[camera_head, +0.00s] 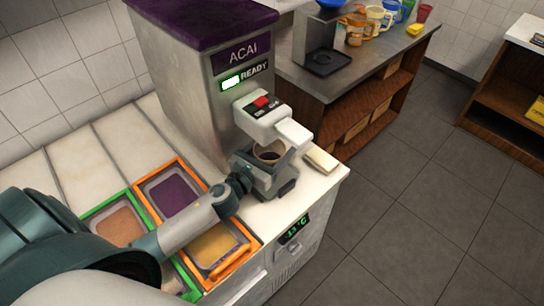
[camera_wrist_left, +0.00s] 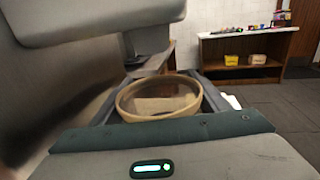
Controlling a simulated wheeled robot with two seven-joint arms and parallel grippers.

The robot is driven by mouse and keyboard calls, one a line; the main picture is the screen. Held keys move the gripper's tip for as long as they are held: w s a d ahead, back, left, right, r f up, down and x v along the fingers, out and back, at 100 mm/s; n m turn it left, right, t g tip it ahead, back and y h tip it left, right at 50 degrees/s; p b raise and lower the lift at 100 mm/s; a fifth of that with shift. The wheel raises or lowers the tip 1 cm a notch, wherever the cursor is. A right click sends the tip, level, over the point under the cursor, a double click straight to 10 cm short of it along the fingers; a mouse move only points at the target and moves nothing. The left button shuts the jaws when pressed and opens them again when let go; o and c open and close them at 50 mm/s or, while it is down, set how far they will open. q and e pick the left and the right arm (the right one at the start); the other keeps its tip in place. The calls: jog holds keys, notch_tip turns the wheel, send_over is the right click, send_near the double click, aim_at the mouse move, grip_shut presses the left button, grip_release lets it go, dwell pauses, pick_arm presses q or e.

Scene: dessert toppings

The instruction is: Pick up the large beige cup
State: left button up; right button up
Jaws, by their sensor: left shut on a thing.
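The large beige cup (camera_head: 268,153) stands upright under the spout of the acai machine (camera_head: 205,85). Its round rim and open mouth show in the left wrist view (camera_wrist_left: 160,97), between the two fingers. My left gripper (camera_head: 270,170) reaches in from the left and is shut on the cup, with a finger on either side. The lower part of the cup is hidden by the gripper. My right gripper is in neither view.
Topping trays with orange and green rims (camera_head: 178,193) lie left of the machine, below my left arm. A cream block (camera_head: 321,159) lies on the counter right of the cup. A wooden counter (camera_head: 345,85) with cups and pitchers stands behind.

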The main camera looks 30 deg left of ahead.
pick_arm(q)
jog(key=shift+r, duration=0.15)
jog(key=shift+r, duration=1.7)
jog(key=s+a+b, duration=0.2)
jog(key=s+b, duration=0.4)
jog(key=s, duration=1.2)
jog(key=shift+a, duration=0.25)
